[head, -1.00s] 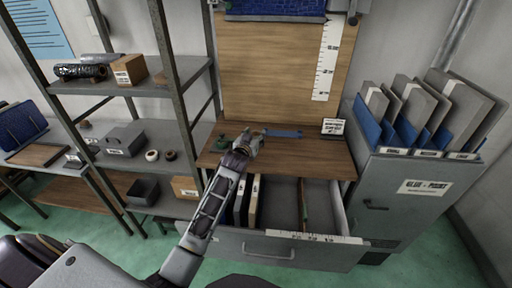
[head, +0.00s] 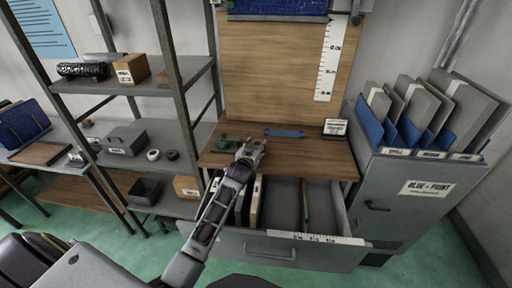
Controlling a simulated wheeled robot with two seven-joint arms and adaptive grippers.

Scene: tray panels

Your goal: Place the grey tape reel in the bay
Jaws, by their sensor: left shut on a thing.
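My left gripper (head: 252,152) is over the front of the wooden worktop, just behind the open drawer (head: 282,243). It is shut on a small grey thing, which I take to be the grey tape reel; its shape is mostly hidden by the fingers. The drawer has bays split by dividers. Upright folders or boards stand in its left part, and the bay (head: 286,205) right of them looks empty. My left forearm covers the drawer's left end. My right gripper is not in view.
A blue bar (head: 284,133), a green object (head: 223,143) and a small label stand (head: 335,127) are on the worktop (head: 305,158). A grey cabinet (head: 400,205) with files stands right.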

